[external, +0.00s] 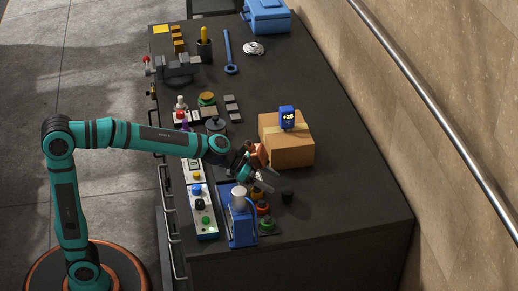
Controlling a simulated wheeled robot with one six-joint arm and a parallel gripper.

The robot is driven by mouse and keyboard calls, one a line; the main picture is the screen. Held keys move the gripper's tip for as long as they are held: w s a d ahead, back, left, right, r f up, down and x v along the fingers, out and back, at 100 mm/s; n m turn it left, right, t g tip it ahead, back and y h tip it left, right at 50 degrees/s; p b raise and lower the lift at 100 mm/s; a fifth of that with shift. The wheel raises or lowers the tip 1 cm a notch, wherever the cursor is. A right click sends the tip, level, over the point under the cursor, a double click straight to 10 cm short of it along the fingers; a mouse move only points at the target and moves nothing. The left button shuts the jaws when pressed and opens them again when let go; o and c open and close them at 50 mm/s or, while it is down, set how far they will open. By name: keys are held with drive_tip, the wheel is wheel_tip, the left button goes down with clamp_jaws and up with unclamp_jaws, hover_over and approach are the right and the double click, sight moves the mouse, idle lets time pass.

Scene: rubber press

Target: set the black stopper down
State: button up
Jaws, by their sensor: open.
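A small black stopper (287,195) stands on the dark bench top, to the right of the blue press. My gripper (268,184) is just left of it, low over the bench, with its jaws open. I see no contact between the jaws and the stopper, though the view is too small to be sure of the gap.
A blue press (242,222) stands close by at the front, with red (263,207) and green (266,223) stoppers beside it. A cardboard box (288,145) stands behind. A button panel (204,212) is at left. The bench is clear to the right.

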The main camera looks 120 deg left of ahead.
drive_tip(key=v, duration=0.7)
idle(0.3)
drive_tip(key=s+d+r+m+t, duration=0.1)
drive_tip(key=d+r, duration=0.3)
drive_tip(key=d, duration=0.9)
drive_tip(key=s+d+r+m+t, duration=0.1)
drive_tip(key=d+r, duration=0.2)
drive_tip(key=d, duration=1)
drive_tip(key=s+d+r+m+t+h, duration=0.1)
drive_tip(key=s+d+r+t+h, duration=0.1)
drive_tip(key=s+d, duration=0.5)
drive_tip(key=s+d+r+m+t+h, duration=0.1)
drive_tip(key=s+d+r+t, duration=0.1)
drive_tip(key=s+d, duration=0.5)
drive_tip(key=d, duration=0.5)
drive_tip(key=shift+s+h, duration=0.35)
drive_tip(key=shift+h, duration=0.05)
drive_tip(key=shift+d+r, duration=0.15)
